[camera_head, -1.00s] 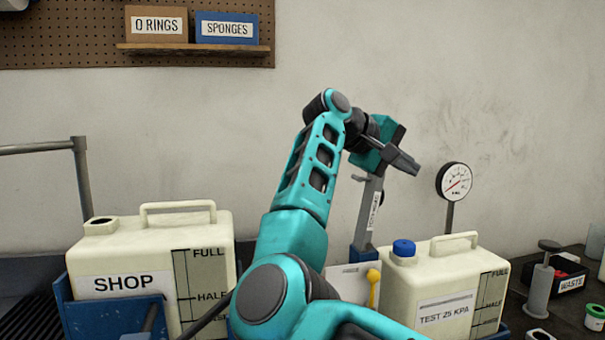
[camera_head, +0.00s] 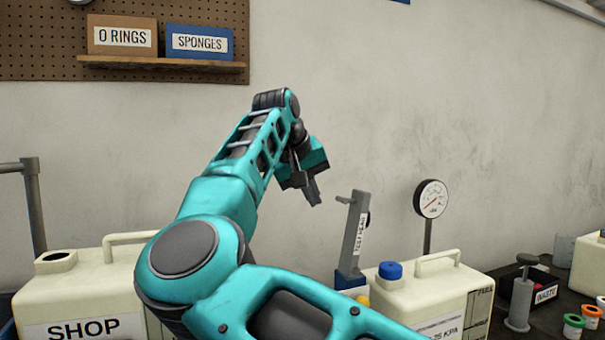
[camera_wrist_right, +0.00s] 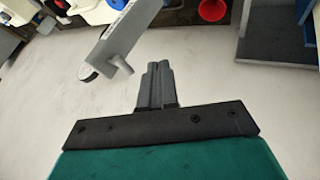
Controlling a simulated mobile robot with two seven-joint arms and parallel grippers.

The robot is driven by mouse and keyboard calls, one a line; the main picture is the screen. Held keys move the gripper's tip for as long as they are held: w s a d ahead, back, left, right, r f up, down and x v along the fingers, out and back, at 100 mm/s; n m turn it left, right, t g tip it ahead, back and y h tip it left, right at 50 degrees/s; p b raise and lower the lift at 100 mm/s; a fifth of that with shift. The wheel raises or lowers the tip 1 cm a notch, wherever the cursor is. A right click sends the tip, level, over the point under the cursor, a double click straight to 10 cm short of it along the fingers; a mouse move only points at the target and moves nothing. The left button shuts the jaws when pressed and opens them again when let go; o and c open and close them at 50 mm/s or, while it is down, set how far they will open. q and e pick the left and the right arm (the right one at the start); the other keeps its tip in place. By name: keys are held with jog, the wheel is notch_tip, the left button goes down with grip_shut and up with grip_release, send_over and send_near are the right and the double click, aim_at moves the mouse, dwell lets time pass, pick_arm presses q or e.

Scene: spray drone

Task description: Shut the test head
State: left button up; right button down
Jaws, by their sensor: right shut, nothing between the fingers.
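The test head (camera_head: 355,235) is a grey labelled upright arm with a short peg at its top, standing on a blue base behind the tank marked TEST 25 KPA (camera_head: 425,300). It leans slightly and also shows in the right wrist view (camera_wrist_right: 120,38). My right gripper (camera_head: 314,193) is shut and empty. It is in the air to the left of the test head's top and a little above it, apart from it. The closed fingers also show in the right wrist view (camera_wrist_right: 158,68). My left gripper is not in view.
A pressure gauge (camera_head: 431,199) stands on a post to the right. The SHOP tank (camera_head: 90,290) is at the lower left, partly hidden by my right arm. A red funnel (camera_wrist_right: 211,10) shows in the right wrist view. The wall before the gripper is bare.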

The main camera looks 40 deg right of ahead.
aim_at(341, 198)
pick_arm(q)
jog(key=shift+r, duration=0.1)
pick_arm(e)
jog(key=shift+s+d+f, duration=0.1)
jog(key=shift+s+d, duration=0.15)
jog(key=shift+d, duration=0.8)
jog(key=shift+s+d+f, duration=0.1)
jog(key=shift+s+d, duration=0.15)
jog(key=shift+d, duration=0.8)
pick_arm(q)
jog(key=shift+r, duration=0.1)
pick_arm(e)
jog(key=shift+r, duration=0.1)
